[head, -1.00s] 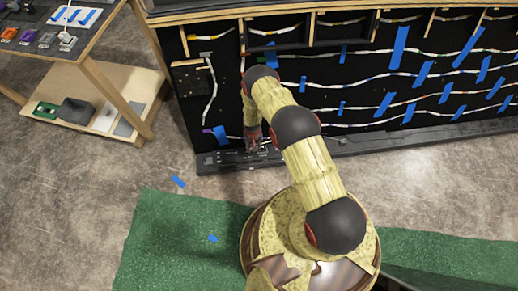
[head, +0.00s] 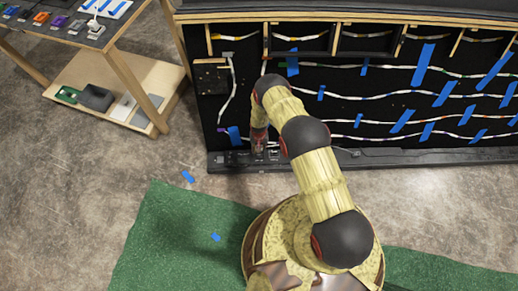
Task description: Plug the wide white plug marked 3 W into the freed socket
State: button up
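My gripper (head: 262,152) is at the lower left of the black console, low over the dark strip (head: 228,163) along its foot. It is small and dark here, and I cannot tell whether its fingers are open, shut or holding anything. I cannot make out a wide white plug marked 3 W or its lettering. Sockets on the strip are too small to tell apart, and my gripper and arm cover part of it.
A wooden cart (head: 120,62) stands at the left with small coloured items on top and boxes on its lower shelf. Wires and blue tape run across the console panel (head: 375,95). A green mat (head: 165,240) and blue tape scraps (head: 188,177) lie on the floor.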

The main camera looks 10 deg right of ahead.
aim_at(259, 156)
jog(key=shift+f, duration=3.25)
dwell(2.8)
jog(key=shift+s+f, duration=0.1)
jog(key=shift+f, duration=0.3)
dwell(0.6)
jog(key=shift+o, duration=0.2)
jog(key=o, duration=1)
jog(key=shift+f, duration=0.2)
jog(key=shift+o, duration=1.2)
jog(key=shift+r, duration=0.1)
